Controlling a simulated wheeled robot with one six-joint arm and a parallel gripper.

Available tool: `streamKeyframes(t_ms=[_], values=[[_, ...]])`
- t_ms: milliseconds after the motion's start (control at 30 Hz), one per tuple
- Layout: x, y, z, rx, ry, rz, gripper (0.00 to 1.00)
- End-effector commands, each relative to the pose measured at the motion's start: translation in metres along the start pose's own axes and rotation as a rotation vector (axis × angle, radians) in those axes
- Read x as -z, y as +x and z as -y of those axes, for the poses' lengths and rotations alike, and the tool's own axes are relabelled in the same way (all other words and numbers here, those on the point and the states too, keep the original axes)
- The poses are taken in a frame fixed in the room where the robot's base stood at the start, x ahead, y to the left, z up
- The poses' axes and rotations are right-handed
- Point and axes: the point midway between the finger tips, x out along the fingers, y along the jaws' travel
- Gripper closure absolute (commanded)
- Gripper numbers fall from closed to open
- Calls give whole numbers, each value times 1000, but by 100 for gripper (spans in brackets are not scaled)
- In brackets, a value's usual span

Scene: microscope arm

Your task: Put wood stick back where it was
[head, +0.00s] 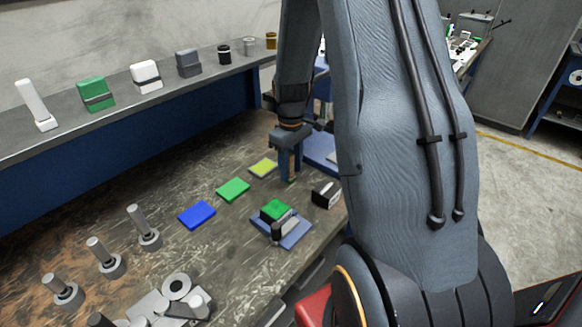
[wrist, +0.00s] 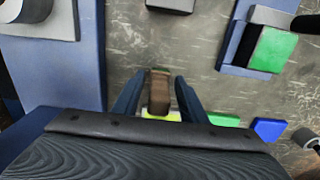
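The wood stick (wrist: 160,93), a short brown block, shows between my two fingers in the wrist view. My gripper (wrist: 160,88) has one finger on each side of it. Whether both fingers press on it is unclear. Just below the stick in that view shows the edge of a yellow pad. In the head view my gripper (head: 290,176) points down close over the table, right of the yellow pad (head: 262,168). The stick is too small and hidden there to make out clearly.
A green pad (head: 233,189) and a blue pad (head: 197,214) lie in line with the yellow one. A blue tray (head: 294,237) with a green-topped block and a black-and-white block (head: 326,195) are nearby. Several metal posts (head: 144,227) stand at the left. A shelf (head: 130,103) runs behind.

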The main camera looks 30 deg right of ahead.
Motion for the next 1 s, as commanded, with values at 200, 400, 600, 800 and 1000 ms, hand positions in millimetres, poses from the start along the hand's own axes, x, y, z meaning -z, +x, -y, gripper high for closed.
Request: streamKeyframes(t_ms=[200, 400, 600, 800, 1000], values=[[0, -2, 0, 0, 0, 0, 61], [1, -20, -1, -2, 0, -3, 61], [2, -56, -1, -4, 0, -5, 61], [1, -93, -1, -3, 0, -3, 61], [1, -116, 0, -1, 0, -2, 61]])
